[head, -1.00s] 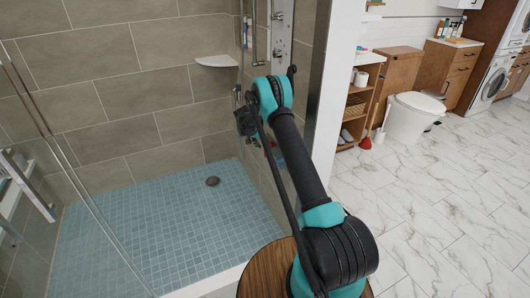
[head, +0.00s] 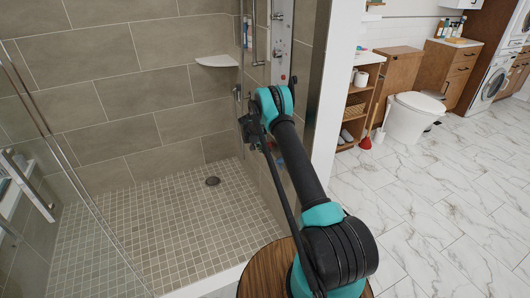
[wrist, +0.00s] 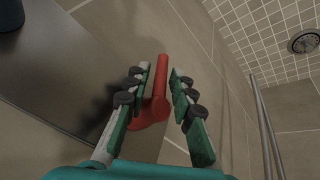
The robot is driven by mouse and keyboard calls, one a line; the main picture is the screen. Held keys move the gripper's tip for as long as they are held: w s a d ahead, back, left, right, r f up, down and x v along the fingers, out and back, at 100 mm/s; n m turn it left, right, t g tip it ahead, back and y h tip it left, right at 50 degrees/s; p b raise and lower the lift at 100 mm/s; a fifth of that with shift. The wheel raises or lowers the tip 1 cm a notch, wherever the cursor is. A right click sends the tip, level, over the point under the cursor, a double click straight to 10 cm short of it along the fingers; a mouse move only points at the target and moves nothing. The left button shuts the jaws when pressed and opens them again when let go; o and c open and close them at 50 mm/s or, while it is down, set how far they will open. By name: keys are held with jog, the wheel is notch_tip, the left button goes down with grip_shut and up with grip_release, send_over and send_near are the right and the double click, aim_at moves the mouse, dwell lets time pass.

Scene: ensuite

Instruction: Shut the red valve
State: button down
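In the head view my arm mostly hides the gripper and the valve.
The shower floor (head: 150,222) is beige mosaic with a round drain (head: 212,181). A corner shelf (head: 216,61) and a shower panel (head: 281,45) are on the walls. A glass panel stands at left. A toilet (head: 414,117) and open marble floor (head: 445,215) lie at right.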

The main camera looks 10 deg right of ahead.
jog(key=shift+w, duration=0.1)
jog(key=shift+w+m+t+y, duration=0.2)
jog(key=shift+t, duration=0.65)
jog(key=shift+w+m+t+y, duration=0.2)
jog(key=shift+t, duration=0.65)
jog(key=c, duration=1.6)
grip_release()
jog(key=shift+r, duration=0.1)
jog(key=shift+o, duration=0.2)
jog(key=shift+s+a, duration=0.1)
jog(key=shift+s+a+r, duration=0.1)
jog(key=shift+r, duration=0.2)
jog(key=v, duration=1.1)
jog(key=shift+r, duration=0.1)
